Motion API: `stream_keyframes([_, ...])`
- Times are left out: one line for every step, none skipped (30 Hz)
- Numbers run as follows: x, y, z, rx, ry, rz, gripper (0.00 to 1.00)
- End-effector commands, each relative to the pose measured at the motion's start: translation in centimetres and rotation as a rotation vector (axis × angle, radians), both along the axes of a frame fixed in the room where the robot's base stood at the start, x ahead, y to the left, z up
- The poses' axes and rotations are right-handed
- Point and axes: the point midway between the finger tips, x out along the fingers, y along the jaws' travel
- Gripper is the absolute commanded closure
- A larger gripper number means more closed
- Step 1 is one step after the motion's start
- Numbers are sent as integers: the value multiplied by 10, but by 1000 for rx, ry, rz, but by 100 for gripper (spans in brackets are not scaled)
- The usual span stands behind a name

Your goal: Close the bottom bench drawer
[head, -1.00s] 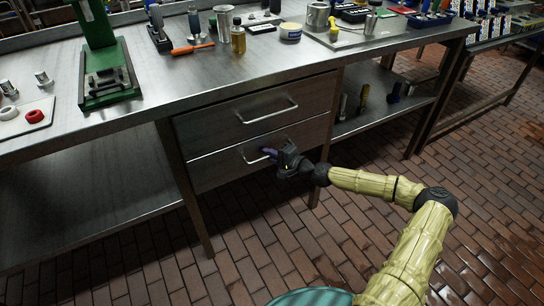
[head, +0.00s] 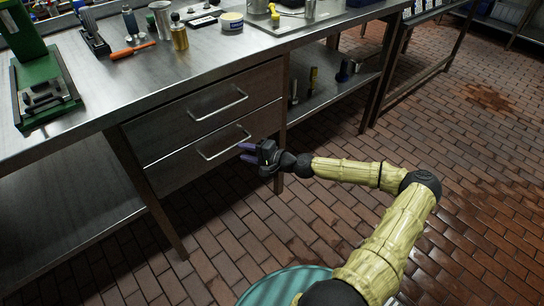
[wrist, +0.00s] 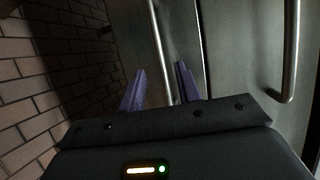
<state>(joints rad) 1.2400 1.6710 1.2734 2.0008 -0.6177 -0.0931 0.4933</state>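The bottom bench drawer (head: 190,168) is a grey metal front with a bar handle (head: 222,144). It looks nearly flush with the drawer above; I cannot tell if a small gap remains. My gripper (head: 242,152) is at the right end of that handle, in front of the drawer. In the wrist view my gripper (wrist: 161,80) has its two purple fingers apart with nothing clamped. The bottom drawer's handle (wrist: 158,42) appears between and beyond the fingertips; contact is not clear.
The upper drawer (head: 200,115) looks shut, and its handle (head: 218,104) also shows at the right of the wrist view (wrist: 291,50). The bench top (head: 150,72) carries tools and jars. A bench leg (head: 148,195) stands left of the drawers. The brick floor (head: 460,170) is clear at right.

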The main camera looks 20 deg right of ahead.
Motion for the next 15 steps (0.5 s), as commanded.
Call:
stream_keyframes([-8,-7,3,2,0,-1,66])
stream_keyframes([-12,-10,4,2,0,-1,66])
stream_keyframes([-17,-15,6,2,1,-3,66])
stream_keyframes([-21,-19,6,2,1,-3,66])
stream_keyframes([-25,-23,7,2,0,-3,66])
stream_keyframes([-31,-28,9,1,0,-4,66])
stream_keyframes([-35,-32,10,3,0,-6,66])
stream_keyframes([-39,-36,11,2,1,-7,66])
stream_keyframes([-44,-41,12,2,1,-7,66])
stream_keyframes([-48,-45,13,2,0,-9,66])
stream_keyframes([-52,-48,14,2,0,-9,66])
stream_keyframes([-57,-52,15,2,0,-9,66])
stream_keyframes([-60,-55,15,2,0,-10,66])
stream_keyframes([-63,-58,16,1,1,-8,66])
stream_keyframes([-66,-60,17,2,1,-7,66])
